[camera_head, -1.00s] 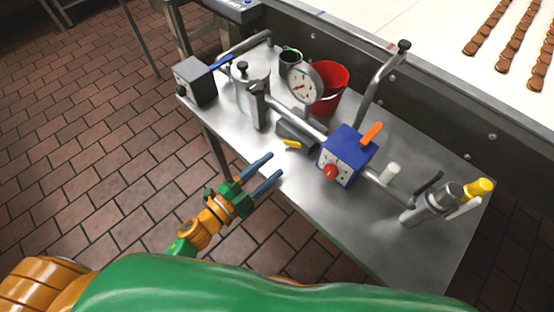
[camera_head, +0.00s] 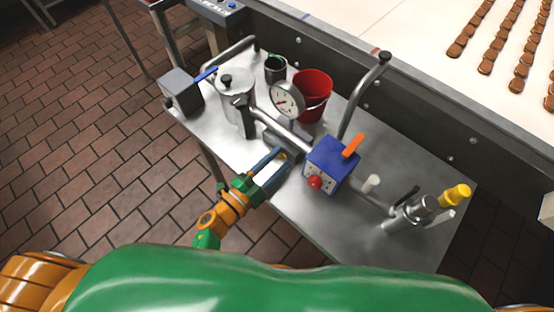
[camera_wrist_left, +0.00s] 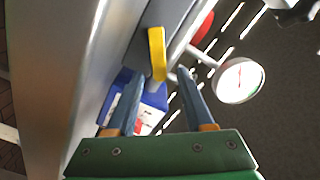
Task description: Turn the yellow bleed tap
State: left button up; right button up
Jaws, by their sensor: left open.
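The yellow bleed tap (camera_head: 283,155) is a small lever on the pipework at the near edge of the steel bench, left of the blue box. My left gripper (camera_head: 279,162) is open, with its blue fingers reaching up to the tap and partly hiding it. In the left wrist view the yellow tap (camera_wrist_left: 157,50) stands just ahead of the open left gripper (camera_wrist_left: 161,74), its near end between the two fingertips. Neither finger clearly touches it. My right gripper is not in view.
A blue box (camera_head: 331,165) with a red knob and an orange lever sits right of the tap. A gauge (camera_head: 287,100), a red bucket (camera_head: 312,95) and a steel pot (camera_head: 235,100) stand behind. A yellow-capped fitting (camera_head: 455,195) is at the right.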

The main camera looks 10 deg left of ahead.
pick_arm(q)
jog(key=shift+w, duration=0.1)
grip_shut()
jog(key=m+b, duration=0.1)
jog(key=f+m+b, duration=0.1)
jog(key=m, duration=0.1)
jog(key=f+m+b, duration=0.1)
jog(key=shift+s+d+f+m+b, duration=0.25)
jog(key=shift+d+m+b, duration=0.05)
jog(key=shift+b, duration=0.05)
jog(key=shift+m, duration=0.4)
jog(key=shift+r, duration=0.1)
grip_release()
jog(key=shift+s, duration=0.1)
